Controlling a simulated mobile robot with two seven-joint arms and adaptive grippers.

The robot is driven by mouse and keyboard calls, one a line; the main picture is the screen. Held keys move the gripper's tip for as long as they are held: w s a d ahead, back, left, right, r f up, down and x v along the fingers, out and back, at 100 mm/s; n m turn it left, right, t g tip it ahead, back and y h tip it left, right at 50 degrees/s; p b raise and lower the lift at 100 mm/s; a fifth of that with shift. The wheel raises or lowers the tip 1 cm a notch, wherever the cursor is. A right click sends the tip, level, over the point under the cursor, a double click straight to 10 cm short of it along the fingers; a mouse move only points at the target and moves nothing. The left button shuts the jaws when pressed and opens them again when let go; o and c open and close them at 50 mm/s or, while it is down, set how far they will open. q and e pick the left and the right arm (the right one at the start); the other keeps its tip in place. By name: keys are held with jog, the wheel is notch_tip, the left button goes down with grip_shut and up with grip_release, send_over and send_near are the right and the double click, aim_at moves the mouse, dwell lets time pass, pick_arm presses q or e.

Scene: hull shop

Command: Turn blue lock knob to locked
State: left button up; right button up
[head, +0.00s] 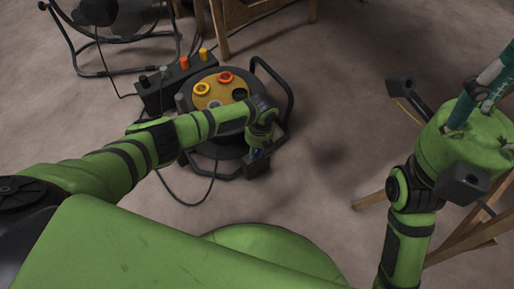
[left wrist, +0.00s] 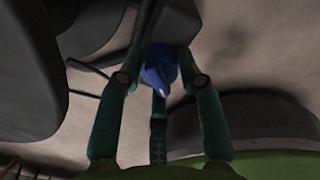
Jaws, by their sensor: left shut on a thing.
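The blue lock knob (left wrist: 160,68) shows in the left wrist view, between the teal fingers of my left gripper (left wrist: 160,80). In the head view my left gripper (head: 257,154) points down at the front right of a dark cable reel (head: 187,104). It is shut on the blue knob, with fingers around its sides. In the head view, the hand mostly hides the knob, so its turn angle cannot be read. My right gripper (head: 490,88) is at the right edge, its teal fingers pointing up. Their tips are not clear.
The reel's tan face (head: 217,91) carries orange, yellow and dark round sockets. A dark box (head: 174,90) with coloured knobs stands behind it, near a fan (head: 110,20). A black cable (head: 197,205) lies on the floor.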

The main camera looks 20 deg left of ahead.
aim_at(260, 152)
pick_arm(q)
jog(key=shift+s+d+f, duration=0.1)
jog(key=shift+s+d, duration=0.25)
jog(key=o, duration=1.1)
jog(key=shift+o, duration=0.2)
jog(key=shift+w+a, duration=0.2)
jog(key=shift+r, duration=0.45)
notch_tip(260, 152, up, 11)
jog(key=shift+d, duration=0.4)
jog(key=shift+r, duration=0.1)
